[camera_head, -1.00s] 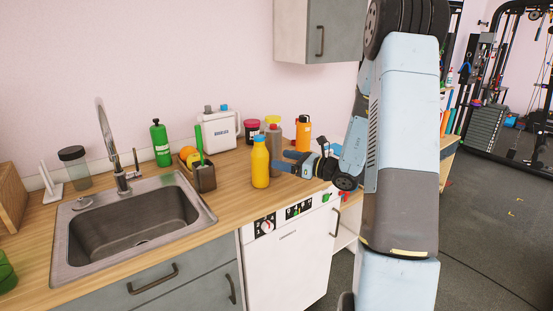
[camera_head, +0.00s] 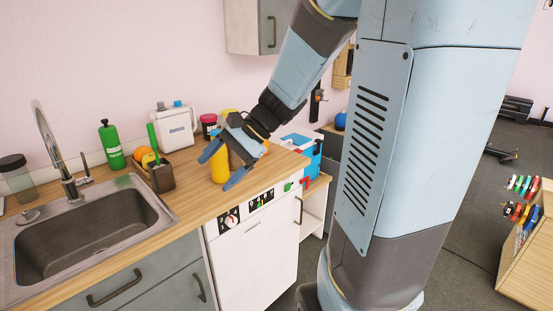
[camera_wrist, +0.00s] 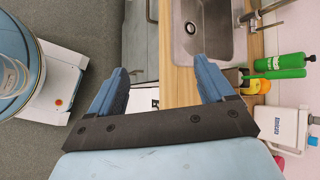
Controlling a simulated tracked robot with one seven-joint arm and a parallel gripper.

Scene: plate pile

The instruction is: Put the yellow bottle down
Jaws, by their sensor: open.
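The yellow bottle (camera_head: 218,166) stands upright on the wooden counter in the head view, partly hidden by my gripper. My gripper (camera_head: 213,174) is open, with its blue fingers spread in front of the bottle as seen from the head camera. In the wrist view, my gripper (camera_wrist: 160,65) has nothing between its fingers. The bottle does not show there, and I cannot tell how far the fingers are from it.
The sink (camera_head: 90,235) is to the left. A dark caddy (camera_head: 161,178), a green bottle (camera_head: 111,146) and a white jug (camera_head: 175,128) stand behind. A blue box (camera_head: 302,152) is to the right. The counter front between sink and gripper is clear.

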